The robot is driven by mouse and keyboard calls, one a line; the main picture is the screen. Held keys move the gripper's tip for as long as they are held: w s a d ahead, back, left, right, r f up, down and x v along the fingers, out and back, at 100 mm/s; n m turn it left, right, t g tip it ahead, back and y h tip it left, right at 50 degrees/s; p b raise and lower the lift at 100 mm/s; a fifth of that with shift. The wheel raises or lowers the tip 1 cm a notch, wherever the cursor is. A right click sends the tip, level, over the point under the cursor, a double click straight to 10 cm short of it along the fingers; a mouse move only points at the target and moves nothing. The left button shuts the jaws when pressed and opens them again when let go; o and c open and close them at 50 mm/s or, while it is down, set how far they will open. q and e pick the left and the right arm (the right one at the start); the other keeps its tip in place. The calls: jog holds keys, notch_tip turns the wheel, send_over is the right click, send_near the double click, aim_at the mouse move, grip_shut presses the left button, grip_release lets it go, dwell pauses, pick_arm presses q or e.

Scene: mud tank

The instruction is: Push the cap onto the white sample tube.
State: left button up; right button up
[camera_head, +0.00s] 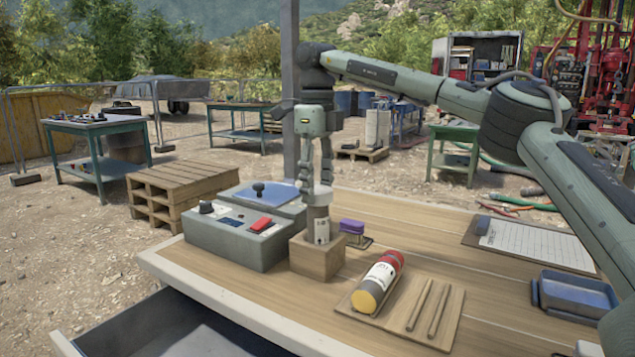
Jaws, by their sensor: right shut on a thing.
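The white sample tube (321,232) stands upright in a wooden block (317,262) on the table. Its white label with dark marks shows above the block, and its lower part is hidden inside. My right gripper (316,190) points straight down over the tube, with its fingers shut on what seems to be the cap. The cap is mostly hidden between the fingertips. A brownish-grey section shows just below the fingertips, in line with the tube. I cannot tell whether the cap is fully seated. My left gripper is not in view.
A grey control box (235,238) with a red button stands left of the block. A purple-topped item (352,227) is close on the right. A red and yellow cylinder (378,283) lies on a wooden board. A blue tray (577,297) and a clipboard (535,243) are farther right.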

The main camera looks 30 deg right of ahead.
jog(key=shift+f, duration=0.15)
dwell(0.5)
jog(key=shift+f, duration=0.25)
jog(key=o, duration=1.5)
jog(key=shift+r, duration=3.55)
grip_shut()
